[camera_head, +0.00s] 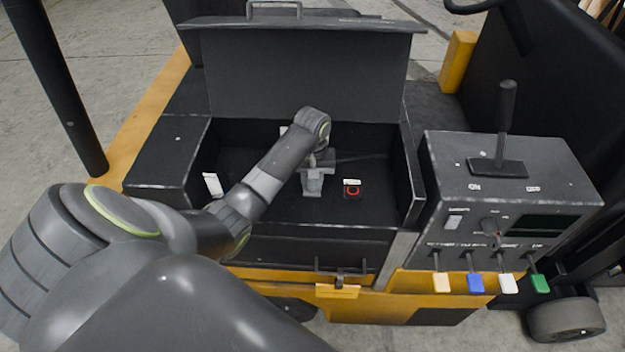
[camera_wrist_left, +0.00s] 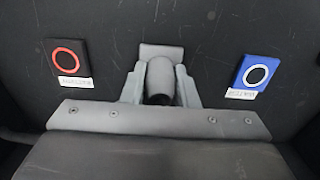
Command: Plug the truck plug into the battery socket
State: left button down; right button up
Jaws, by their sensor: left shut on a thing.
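My left gripper (camera_head: 313,182) reaches down into the open black compartment, left of a small socket with a red ring (camera_head: 352,190). In the left wrist view the fingers (camera_wrist_left: 160,98) are shut on a grey, rounded plug (camera_wrist_left: 161,76). Its front end is hidden, so I cannot tell whether it touches anything. The plug is apart from both rings. My right gripper is not in view.
The compartment's raised lid (camera_head: 305,75) stands behind my arm, and its side walls (camera_head: 407,180) bound the space. A control box (camera_head: 510,190) with a lever and several coloured tabs stands to the right. A white label (camera_head: 212,184) is at the compartment's left.

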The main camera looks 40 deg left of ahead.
pick_arm(q)
jog(key=shift+r, duration=0.15)
jog(key=shift+w+r, duration=0.1)
jog(key=shift+r, duration=2.75)
